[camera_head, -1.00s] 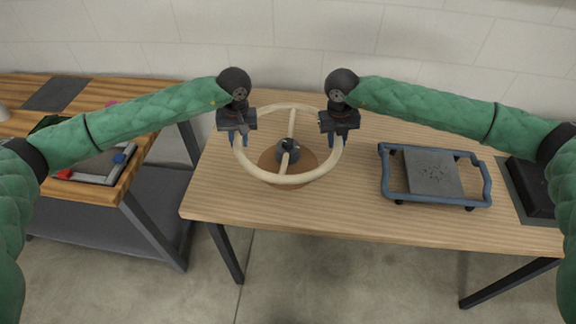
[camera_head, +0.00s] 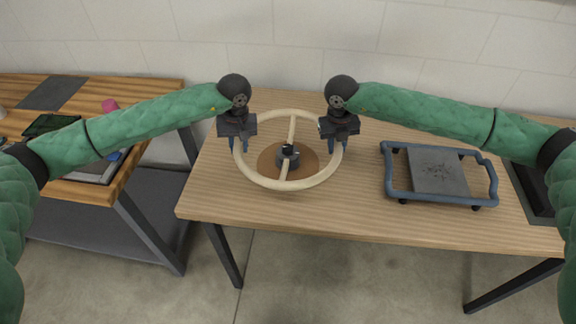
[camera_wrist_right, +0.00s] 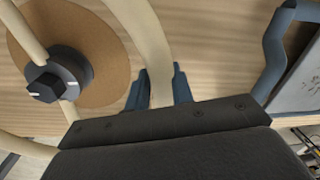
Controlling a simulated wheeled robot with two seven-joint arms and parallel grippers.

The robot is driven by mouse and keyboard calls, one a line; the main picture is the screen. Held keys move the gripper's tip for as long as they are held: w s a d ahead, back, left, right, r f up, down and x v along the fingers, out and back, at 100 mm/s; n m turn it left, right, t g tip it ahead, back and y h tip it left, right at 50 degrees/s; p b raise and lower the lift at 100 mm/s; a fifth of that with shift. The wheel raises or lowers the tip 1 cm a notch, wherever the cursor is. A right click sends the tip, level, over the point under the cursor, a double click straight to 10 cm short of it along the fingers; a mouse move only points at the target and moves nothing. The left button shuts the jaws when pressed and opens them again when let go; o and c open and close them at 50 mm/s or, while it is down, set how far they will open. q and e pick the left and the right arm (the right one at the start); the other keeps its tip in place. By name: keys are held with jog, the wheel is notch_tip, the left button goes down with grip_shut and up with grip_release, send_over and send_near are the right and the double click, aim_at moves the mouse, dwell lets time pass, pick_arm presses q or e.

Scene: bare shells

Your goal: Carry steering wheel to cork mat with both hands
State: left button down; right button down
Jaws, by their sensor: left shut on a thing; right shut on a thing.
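The steering wheel (camera_head: 287,186) has a cream rim, cream spokes and a dark hub. The round brown cork mat (camera_head: 309,164) lies on the light wooden table beneath the wheel. The hub appears over the mat; I cannot tell if it touches it. My left gripper (camera_head: 240,146) is shut on the left side of the rim, and my right gripper (camera_head: 336,146) is shut on the right side. In the right wrist view the rim (camera_wrist_right: 152,55) passes between the blue fingers, and the cork mat (camera_wrist_right: 112,60) shows behind the hub.
A blue-framed tray with a grey plate (camera_head: 437,172) stands on the table to the right. A dark mat (camera_head: 533,190) lies beyond it at the right. A second wooden table (camera_head: 95,187) with small objects is at the left. The table front is clear.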

pick_arm(q)
jog(key=shift+a+f, duration=0.1)
jog(key=shift+f, duration=0.15)
pick_arm(e)
jog(key=shift+d+f, duration=0.1)
jog(key=shift+f, duration=0.15)
pick_arm(q)
jog(key=c, duration=1.2)
grip_release()
pick_arm(e)
jog(key=c, duration=1.2)
grip_release()
pick_arm(q)
jog(key=shift+r, duration=0.1)
jog(key=r, duration=1)
jog(key=shift+d+r, duration=0.15)
jog(key=shift+d, duration=0.25)
pick_arm(e)
jog(key=shift+r, duration=0.15)
pick_arm(q)
jog(key=shift+r, duration=0.75)
pick_arm(e)
notch_tip(320, 180, up, 12)
jog(key=shift+a, duration=0.45)
